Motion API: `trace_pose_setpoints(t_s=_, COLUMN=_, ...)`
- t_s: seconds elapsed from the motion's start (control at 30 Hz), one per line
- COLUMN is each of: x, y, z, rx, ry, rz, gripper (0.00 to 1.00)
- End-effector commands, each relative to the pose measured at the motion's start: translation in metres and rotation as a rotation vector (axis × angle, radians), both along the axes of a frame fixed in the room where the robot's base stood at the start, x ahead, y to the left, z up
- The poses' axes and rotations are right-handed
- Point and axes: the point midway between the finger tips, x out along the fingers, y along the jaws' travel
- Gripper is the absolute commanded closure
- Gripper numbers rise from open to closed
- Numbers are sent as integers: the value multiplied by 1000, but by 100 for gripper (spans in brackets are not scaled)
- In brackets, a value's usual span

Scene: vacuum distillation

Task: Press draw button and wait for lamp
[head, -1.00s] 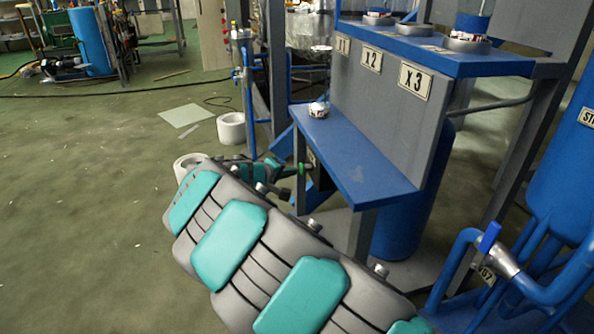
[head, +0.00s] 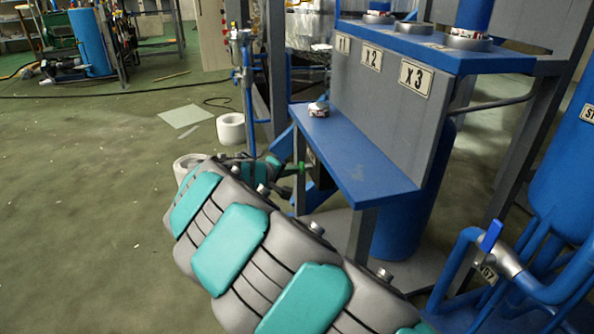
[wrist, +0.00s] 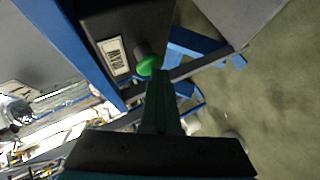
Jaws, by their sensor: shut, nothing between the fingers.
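The draw button is a round green cap (wrist: 148,65) on a dark box, beside a white label plate (wrist: 115,57) that seems to read DRAW. It also shows small in the head view (head: 306,168), below the blue shelf. My gripper (wrist: 158,76) is shut and empty, its tips at the lower edge of the green cap. They look touching or nearly so; I cannot tell how far the cap is pushed in. In the head view my gripper (head: 284,171) is left of the button, partly hidden by my arm. I cannot make out a lamp in either view.
The blue shelf (head: 355,165) with a small white-and-dark item (head: 319,109) is just above my gripper. Blue pipes with a valve (head: 490,238) stand at right. White rolls (head: 231,128) lie on the floor; the floor at left is open.

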Motion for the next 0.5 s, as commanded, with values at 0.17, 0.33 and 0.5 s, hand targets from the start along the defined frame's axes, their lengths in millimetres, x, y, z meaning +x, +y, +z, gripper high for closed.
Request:
trace_pose_setpoints(t_s=0.17, x=0, y=-2, z=-1, rx=-2, ry=2, rz=-5, gripper=100)
trace_pose_setpoints(t_s=0.33, x=-2, y=4, z=-1, rx=-1, ry=1, rz=-4, gripper=100)
trace_pose_setpoints(t_s=0.5, x=-6, y=19, z=0, rx=-2, ry=0, rz=-2, gripper=100)
